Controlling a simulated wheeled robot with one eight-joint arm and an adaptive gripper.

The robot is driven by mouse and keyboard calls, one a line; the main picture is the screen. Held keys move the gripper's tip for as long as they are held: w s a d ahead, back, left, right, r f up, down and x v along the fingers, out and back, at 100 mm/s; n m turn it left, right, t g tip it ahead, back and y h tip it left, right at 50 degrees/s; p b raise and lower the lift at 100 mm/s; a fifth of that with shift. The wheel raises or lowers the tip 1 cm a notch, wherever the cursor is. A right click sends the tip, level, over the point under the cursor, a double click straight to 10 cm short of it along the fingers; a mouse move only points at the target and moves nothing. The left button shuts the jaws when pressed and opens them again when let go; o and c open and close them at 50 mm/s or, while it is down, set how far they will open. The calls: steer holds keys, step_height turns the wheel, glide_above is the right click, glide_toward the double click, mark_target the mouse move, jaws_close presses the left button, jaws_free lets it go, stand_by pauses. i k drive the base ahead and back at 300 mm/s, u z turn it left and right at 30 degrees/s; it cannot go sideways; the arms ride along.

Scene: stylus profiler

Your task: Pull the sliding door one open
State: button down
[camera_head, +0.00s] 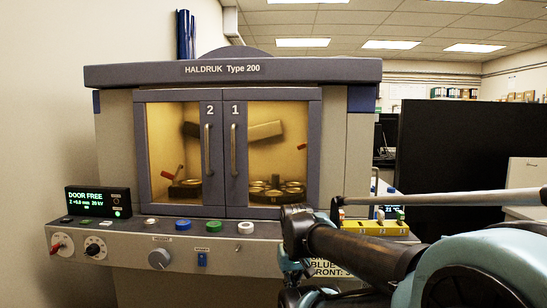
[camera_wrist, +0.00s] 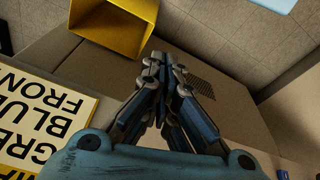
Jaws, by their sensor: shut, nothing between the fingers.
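Sliding door one (camera_head: 310,150) is the right-hand glazed panel of the HALDRUK machine, marked "1", with a vertical metal handle (camera_head: 234,150) near its left edge. It stands edge to edge with sliding door two (camera_head: 217,110), marked "2", and both look shut. In the wrist view my gripper (camera_wrist: 168,62) has its fingers together and holds nothing. Its fingers are not clear in the head view, where my arm reaches in below and right of door one. The gripper is apart from the handle, and no door shows in the wrist view.
A ledge with buttons and knobs (camera_head: 159,259) runs below the doors; a display (camera_head: 97,201) at its left reads "DOOR FREE". A yellow block (camera_head: 375,228) sits at its right end. The wrist view shows a yellow open bin (camera_wrist: 88,48) and a sign (camera_wrist: 38,122). A black panel (camera_head: 460,150) stands right.

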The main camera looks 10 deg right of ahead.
mark_target(235, 103)
steer(key=u, duration=0.05)
steer(key=k, duration=0.4)
steer(key=u, duration=0.95)
steer(key=k, duration=1.3)
steer(key=z, duration=0.85)
steer(key=i, duration=1)
steer(key=u, duration=0.05)
